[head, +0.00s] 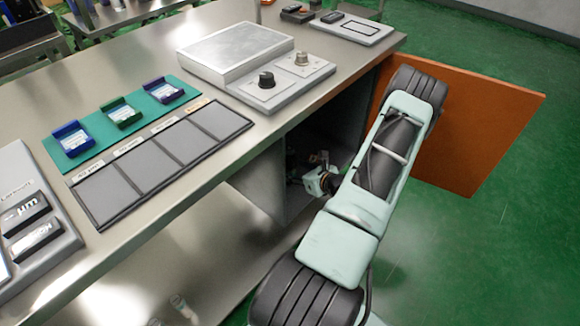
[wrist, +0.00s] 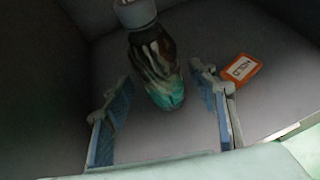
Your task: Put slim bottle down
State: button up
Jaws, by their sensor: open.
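The slim bottle (wrist: 156,65) has a grey cap and a dark, white and teal patterned body. In the wrist view it stands on the grey floor of a compartment inside the cabinet (head: 262,190). My gripper (wrist: 162,80) is open, with one blue-padded finger on each side of the bottle's lower body. Gaps show between both fingers and the bottle. In the head view my gripper (head: 302,172) reaches into the dark cabinet opening, and the bottle cannot be made out there.
An orange tag (wrist: 239,70) reading HOLD lies right of the bottle. Compartment walls enclose the space. The orange cabinet door (head: 480,130) hangs open right of my arm. Above, the bench holds a knob unit (head: 270,85), a grey panel tray (head: 160,158) and a green mat (head: 122,118).

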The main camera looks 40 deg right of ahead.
jog(key=p+v, duration=0.1)
jog(key=v, duration=0.7)
jog(key=shift+p, duration=0.3)
jog(key=shift+s, duration=0.1)
